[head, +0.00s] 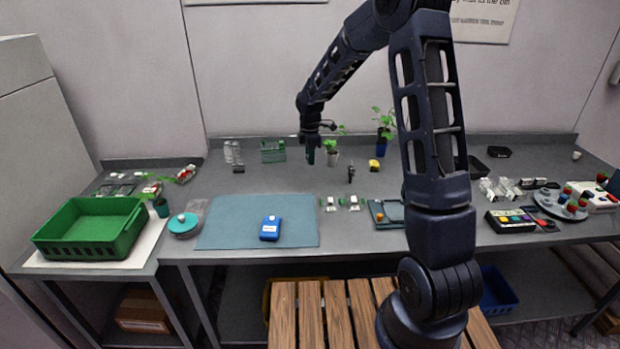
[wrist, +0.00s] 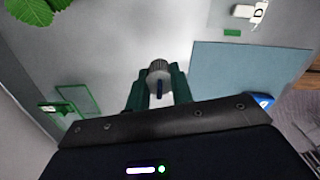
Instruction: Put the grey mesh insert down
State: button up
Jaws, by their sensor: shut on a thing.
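My gripper (head: 311,156) hangs over the back middle of the grey table, left of a small potted plant (head: 331,152). In the wrist view its green fingers (wrist: 158,92) are shut on a small grey ribbed cylinder, which looks like the grey mesh insert (wrist: 158,70). The fingers cover its sides. I cannot make out the insert in the head view, nor tell whether it touches the table.
A green rack (head: 272,151) stands left of my gripper. A blue-grey mat (head: 225,225) with a blue device (head: 270,228) lies in front. A yellow item (head: 374,165) and small clips (head: 330,203) are to the right. Bare table (head: 280,180) lies between rack and mat.

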aim_at(310, 184)
jog(key=shift+f, duration=4.65)
jog(key=shift+f, duration=0.15)
jog(key=o, duration=0.9)
notch_tip(310, 184, up, 12)
jog(key=shift+r, duration=0.25)
